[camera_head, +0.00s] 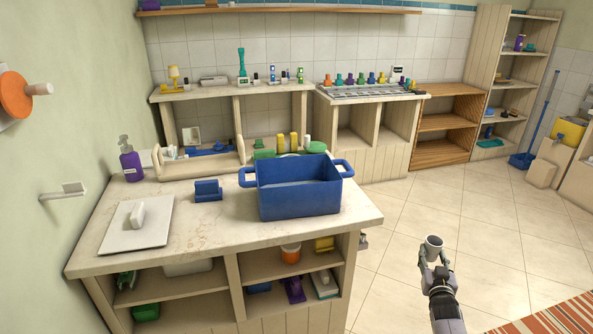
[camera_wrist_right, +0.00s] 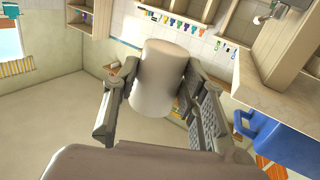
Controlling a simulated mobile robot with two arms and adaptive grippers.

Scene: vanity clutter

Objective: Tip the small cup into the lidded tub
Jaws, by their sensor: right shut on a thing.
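A small pale grey cup (camera_head: 433,243) is held upright in my right gripper (camera_head: 435,262), with its open rim facing up. The gripper is out over the floor, to the right of the counter. In the right wrist view the cup (camera_wrist_right: 158,78) sits between the two fingers (camera_wrist_right: 158,92). What is inside it cannot be made out. A blue tub (camera_head: 300,198) with two side handles stands open on the counter, apart from the cup. It also shows at the right of the wrist view (camera_wrist_right: 267,140). A flat white square plate (camera_head: 128,232) with a white block on it lies at the counter's left. My left gripper is not seen.
The counter (camera_head: 250,236) also holds a small blue item (camera_head: 208,190), a purple pump bottle (camera_head: 130,160) and a wooden tray (camera_head: 190,170). Its shelves below hold small items. The floor (camera_head: 470,215) around the cup is free. A striped rug (camera_head: 560,318) lies at lower right.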

